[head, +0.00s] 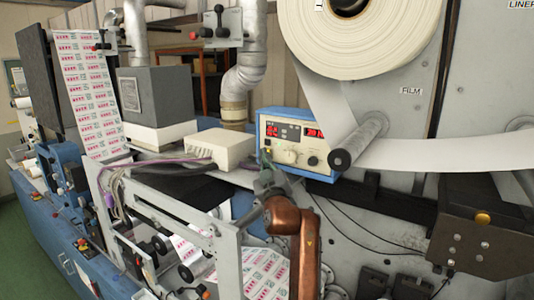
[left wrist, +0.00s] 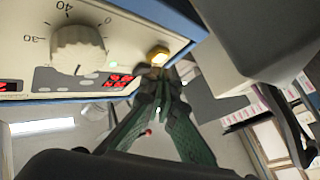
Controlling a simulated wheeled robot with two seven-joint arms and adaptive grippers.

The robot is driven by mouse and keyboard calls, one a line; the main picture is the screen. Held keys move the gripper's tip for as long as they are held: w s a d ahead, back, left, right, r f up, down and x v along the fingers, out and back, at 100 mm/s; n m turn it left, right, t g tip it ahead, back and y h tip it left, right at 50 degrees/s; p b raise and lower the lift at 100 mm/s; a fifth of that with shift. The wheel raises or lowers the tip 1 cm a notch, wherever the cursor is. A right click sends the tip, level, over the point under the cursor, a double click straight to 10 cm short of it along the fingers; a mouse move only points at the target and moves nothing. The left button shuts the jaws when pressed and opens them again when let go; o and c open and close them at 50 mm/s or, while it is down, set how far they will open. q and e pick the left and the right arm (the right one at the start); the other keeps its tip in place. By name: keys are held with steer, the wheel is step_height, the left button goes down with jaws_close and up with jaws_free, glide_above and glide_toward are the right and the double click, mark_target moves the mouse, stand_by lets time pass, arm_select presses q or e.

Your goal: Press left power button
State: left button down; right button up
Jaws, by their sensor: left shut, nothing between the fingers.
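A blue control box (head: 297,115) with a pale front panel stands at the middle of the head view. It has red digit displays (head: 315,133) and a large dial knob (head: 290,156). In the left wrist view the dial knob (left wrist: 78,48) and a gold button (left wrist: 158,55) show on the panel. The gold button is at the panel's edge, by the fingertips. My left gripper (head: 266,157) is at the panel's lower left in the head view and covers part of it. Its green fingers (left wrist: 162,76) are shut and empty; I cannot tell whether they touch the button. My right gripper is not in view.
A white junction box (head: 220,148) stands left of the control box, with purple cables (head: 150,168) beside it. A roller (head: 357,145) with white web and a large film roll (head: 360,35) are to the right and above. Black cables hang below right.

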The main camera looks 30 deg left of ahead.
arm_select(q)
steer(key=s+p, duration=0.1)
steer(key=s, duration=0.2)
steer(key=shift+s+a, duration=0.15)
steer(key=shift+s, duration=0.05)
steer(key=s+p, duration=0.1)
steer(key=s, duration=0.1)
steer(key=shift+s+a, duration=0.1)
steer(key=shift+s, duration=0.2)
stand_by(1.0)
stand_by(1.2)
